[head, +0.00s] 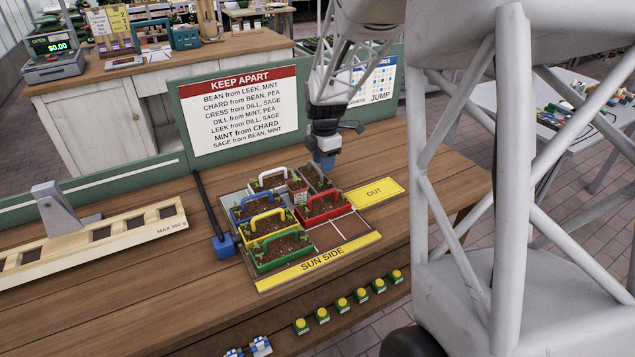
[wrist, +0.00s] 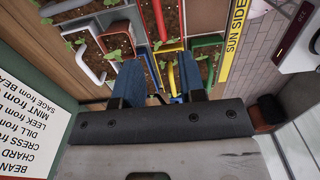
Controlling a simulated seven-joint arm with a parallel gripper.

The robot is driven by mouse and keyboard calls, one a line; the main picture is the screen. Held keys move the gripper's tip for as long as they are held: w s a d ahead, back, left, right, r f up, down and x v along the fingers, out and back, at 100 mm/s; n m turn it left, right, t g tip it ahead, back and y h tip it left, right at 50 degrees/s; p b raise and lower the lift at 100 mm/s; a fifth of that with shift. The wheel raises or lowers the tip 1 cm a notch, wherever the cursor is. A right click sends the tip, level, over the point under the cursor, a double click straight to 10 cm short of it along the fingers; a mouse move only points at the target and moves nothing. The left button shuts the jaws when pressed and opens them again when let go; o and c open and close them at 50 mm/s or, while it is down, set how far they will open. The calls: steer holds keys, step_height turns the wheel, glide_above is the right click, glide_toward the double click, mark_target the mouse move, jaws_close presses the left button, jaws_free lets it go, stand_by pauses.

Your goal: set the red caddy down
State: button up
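The red caddy (head: 325,216) sits upright in the right side of the planter tray (head: 262,284), its red handle up. In the wrist view, a red edge (wrist: 166,46) shows beyond the fingers. My gripper (head: 325,168) has blue fingers and hangs above the tray's back right, behind and above the red handle, apparently apart from it. In the wrist view my gripper (wrist: 160,88) has its fingers spread, with no caddy visibly clamped between them. A white-handled caddy (head: 270,180), a blue caddy (head: 252,207), a yellow caddy (head: 262,225) and a green caddy (head: 280,252) share the tray.
A bare compartment (head: 340,231) lies in front of the red caddy, by the "SUN SIDE" strip (head: 320,262). A yellow "OUT" pad (head: 374,193) lies right of the tray. The "KEEP APART" sign (head: 238,110) stands behind.

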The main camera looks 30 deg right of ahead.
steer(key=s+a+r+m+t, duration=0.1)
steer(key=s+a+r+m, duration=0.5)
steer(key=s+a, duration=0.4)
steer(key=s+a+r+m+t, duration=0.1)
steer(key=s+a+r+m, duration=0.55)
steer(key=s, duration=0.45)
steer(key=s+a+m, duration=0.5)
steer(key=s, duration=0.5)
steer(key=shift+s+t, duration=0.3)
steer(key=shift+s, duration=0.1)
